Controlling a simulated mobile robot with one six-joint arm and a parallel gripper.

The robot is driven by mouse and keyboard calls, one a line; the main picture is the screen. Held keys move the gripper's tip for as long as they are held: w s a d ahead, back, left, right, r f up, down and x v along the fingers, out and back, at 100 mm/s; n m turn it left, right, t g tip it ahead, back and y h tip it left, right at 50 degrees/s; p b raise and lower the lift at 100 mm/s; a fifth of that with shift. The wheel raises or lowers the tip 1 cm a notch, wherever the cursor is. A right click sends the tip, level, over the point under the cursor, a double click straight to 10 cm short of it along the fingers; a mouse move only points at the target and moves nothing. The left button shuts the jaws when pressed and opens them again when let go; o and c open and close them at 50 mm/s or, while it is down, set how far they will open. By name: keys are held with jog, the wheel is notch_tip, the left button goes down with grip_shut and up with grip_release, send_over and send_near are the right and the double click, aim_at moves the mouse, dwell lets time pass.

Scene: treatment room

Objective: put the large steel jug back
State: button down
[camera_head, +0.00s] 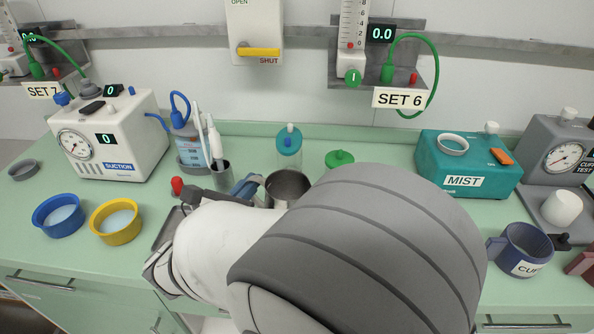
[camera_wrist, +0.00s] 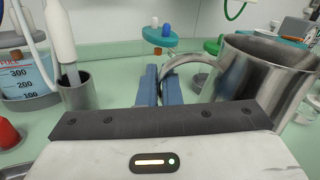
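The large steel jug (camera_head: 288,186) is behind my arm in the head view, which hides its lower part. In the wrist view the jug (camera_wrist: 262,80) is large at the right, mouth up, its curved handle reaching left to my fingers. My gripper (camera_head: 245,188) is at the handle side of the jug. In the wrist view the two blue fingers of my gripper (camera_wrist: 160,86) stand close together with the handle between them, and look shut on it. Whether the jug's base touches the counter is hidden.
A steel cup (camera_wrist: 78,92) with a white wand and a suction bottle (camera_wrist: 28,78) stand left of my gripper. A teal-lidded jar (camera_head: 288,145) and green-lidded item (camera_head: 339,158) stand behind the jug. Yellow (camera_head: 118,222) and blue (camera_head: 58,216) bowls are at left. The counter right of my arm has some free room.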

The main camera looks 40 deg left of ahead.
jog(key=shift+f, duration=1.9)
jog(key=shift+f, duration=0.15)
jog(key=c, duration=1.6)
grip_release()
jog(key=s, duration=0.4)
jog(key=s+d, duration=0.1)
jog(key=s, duration=0.3)
jog(key=s+d, duration=0.1)
jog(key=s, duration=0.3)
jog(key=shift+b, duration=0.3)
